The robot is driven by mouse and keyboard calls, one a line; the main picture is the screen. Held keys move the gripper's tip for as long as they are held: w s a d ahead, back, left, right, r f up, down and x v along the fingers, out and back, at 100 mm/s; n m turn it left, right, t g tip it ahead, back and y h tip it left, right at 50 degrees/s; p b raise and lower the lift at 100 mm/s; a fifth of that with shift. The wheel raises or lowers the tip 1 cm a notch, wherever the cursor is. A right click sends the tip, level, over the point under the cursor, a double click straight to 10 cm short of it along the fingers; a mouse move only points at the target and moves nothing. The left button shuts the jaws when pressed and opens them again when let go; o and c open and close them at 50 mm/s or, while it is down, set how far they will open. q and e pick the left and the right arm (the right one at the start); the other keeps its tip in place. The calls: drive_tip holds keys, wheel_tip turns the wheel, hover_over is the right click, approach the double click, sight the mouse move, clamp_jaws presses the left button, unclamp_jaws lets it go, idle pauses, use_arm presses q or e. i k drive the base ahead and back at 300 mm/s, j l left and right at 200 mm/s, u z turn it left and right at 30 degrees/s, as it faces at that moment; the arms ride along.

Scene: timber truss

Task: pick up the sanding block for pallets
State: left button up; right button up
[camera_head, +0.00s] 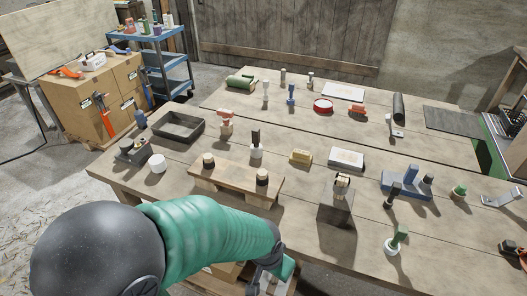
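Two low blocks on the long wooden table could be the sanding block, and I cannot tell which is for pallets. One is a small yellow-tan block (300,157) near the middle. The other is a grey block with a pale top (346,157), just right of it. My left arm, with a green sleeve, comes in from the lower left. My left gripper (279,265) is low at the table's front edge, well in front of both blocks. Its fingers are small and partly hidden, so their opening is unclear. My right gripper is not in view.
A dark tray (178,126) lies at left. Bare tabletop surrounds the two blocks.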

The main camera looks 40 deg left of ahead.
sight(299, 157)
drive_tip(key=i+l+u, duration=0.1)
drive_tip(key=i+l, duration=0.5)
drive_tip(key=l, duration=0.15)
drive_tip(key=i+l+u, duration=0.15)
drive_tip(key=i+l, duration=0.15)
drive_tip(key=l, duration=0.1)
